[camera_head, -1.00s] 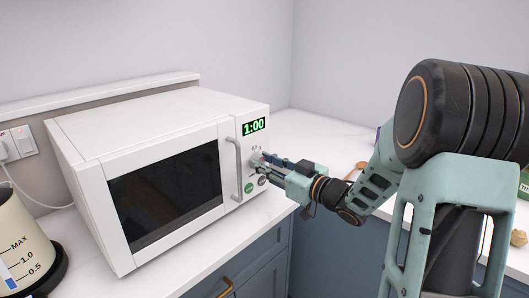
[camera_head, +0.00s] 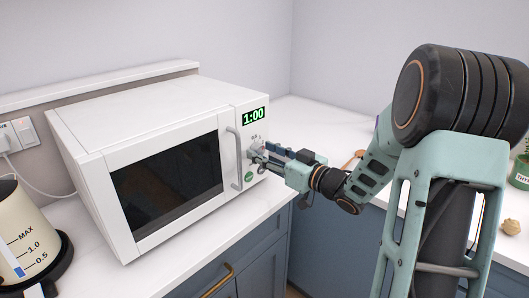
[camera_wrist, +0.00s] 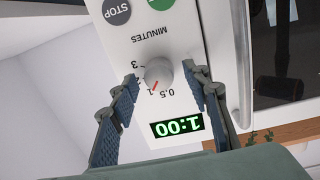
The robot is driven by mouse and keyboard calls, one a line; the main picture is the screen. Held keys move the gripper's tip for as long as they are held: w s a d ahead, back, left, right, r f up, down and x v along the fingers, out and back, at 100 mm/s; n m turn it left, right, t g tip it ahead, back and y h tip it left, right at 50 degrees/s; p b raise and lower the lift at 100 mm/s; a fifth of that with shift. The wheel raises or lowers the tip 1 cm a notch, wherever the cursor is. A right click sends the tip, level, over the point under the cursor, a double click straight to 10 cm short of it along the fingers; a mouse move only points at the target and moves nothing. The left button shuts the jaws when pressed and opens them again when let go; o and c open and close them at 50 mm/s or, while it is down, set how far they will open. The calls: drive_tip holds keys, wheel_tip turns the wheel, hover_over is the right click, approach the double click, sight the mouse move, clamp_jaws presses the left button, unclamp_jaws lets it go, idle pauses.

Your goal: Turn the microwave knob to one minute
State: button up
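The white microwave (camera_head: 150,115) stands on the counter with its door shut. Its green display (camera_head: 255,115) reads 1:00, and in the wrist view the display (camera_wrist: 177,125) shows the same, upside down. The round grey knob (camera_wrist: 159,72) has its red pointer mark towards the 1 on the minutes scale. My gripper (camera_head: 263,154) is in front of the control panel. In the wrist view its two fingers stand apart, one on each side of the knob, with a gap to it. In the head view the fingers mostly hide the knob.
The microwave's door handle (camera_head: 235,160) stands up close to the left of my gripper. Below the knob are round buttons, including a grey STOP button (camera_wrist: 117,11). A cream kettle (camera_head: 24,228) stands at the front left. The counter to the right holds a few small things.

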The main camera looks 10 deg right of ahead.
drive_tip(key=shift+s+d, duration=0.1)
drive_tip(key=v, duration=1.1)
drive_tip(key=shift+s+d, duration=0.2)
drive_tip(key=shift+s, duration=0.15)
drive_tip(key=shift+r, duration=0.15)
